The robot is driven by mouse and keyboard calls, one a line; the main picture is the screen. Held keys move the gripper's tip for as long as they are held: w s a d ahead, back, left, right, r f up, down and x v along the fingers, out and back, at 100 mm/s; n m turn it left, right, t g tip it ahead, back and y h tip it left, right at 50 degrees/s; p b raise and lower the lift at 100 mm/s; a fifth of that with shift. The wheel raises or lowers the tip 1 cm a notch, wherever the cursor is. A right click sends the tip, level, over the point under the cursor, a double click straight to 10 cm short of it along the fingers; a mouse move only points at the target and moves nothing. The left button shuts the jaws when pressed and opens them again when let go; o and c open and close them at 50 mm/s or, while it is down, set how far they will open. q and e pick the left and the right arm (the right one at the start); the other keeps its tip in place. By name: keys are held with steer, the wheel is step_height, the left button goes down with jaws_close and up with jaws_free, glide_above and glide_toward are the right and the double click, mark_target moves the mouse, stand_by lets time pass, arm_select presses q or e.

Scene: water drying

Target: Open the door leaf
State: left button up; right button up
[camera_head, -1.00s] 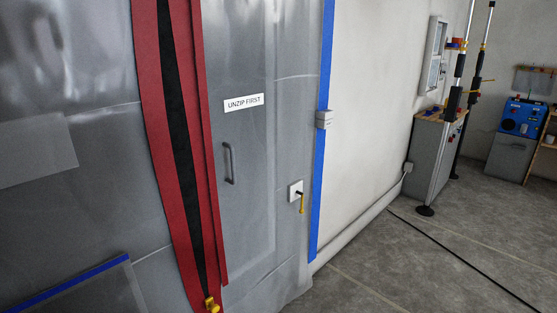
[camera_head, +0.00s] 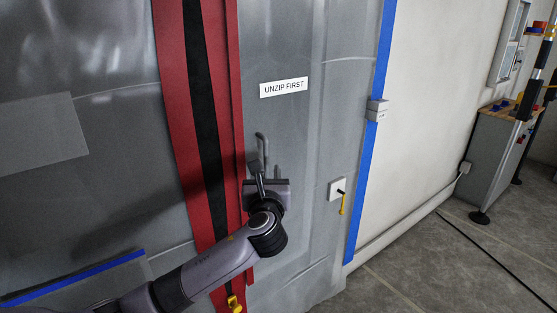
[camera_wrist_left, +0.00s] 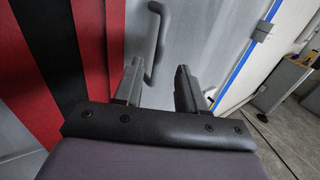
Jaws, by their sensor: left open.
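The door leaf (camera_head: 300,130) is a grey translucent sheet panel with a label reading "UNZIP FIRST" (camera_head: 284,87). Its grey handle (camera_head: 261,146) is a small vertical bar below the label; it also shows in the left wrist view (camera_wrist_left: 158,38). My left gripper (camera_head: 258,168) is at the handle's lower part, which it partly hides in the head view. In the left wrist view my left gripper (camera_wrist_left: 160,72) is open, with the handle ahead of the fingers, closer to the left finger. Whether they touch cannot be told. My right gripper is not in view.
A yellow-handled latch (camera_head: 342,201) sits right of the handle. Blue tape (camera_head: 369,150) edges the sheet. A workbench (camera_head: 500,150) stands at right; the floor between is mostly clear.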

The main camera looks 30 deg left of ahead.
mark_target(266, 160)
arm_select(q)
steer(key=shift+x, duration=3.2)
jaws_close()
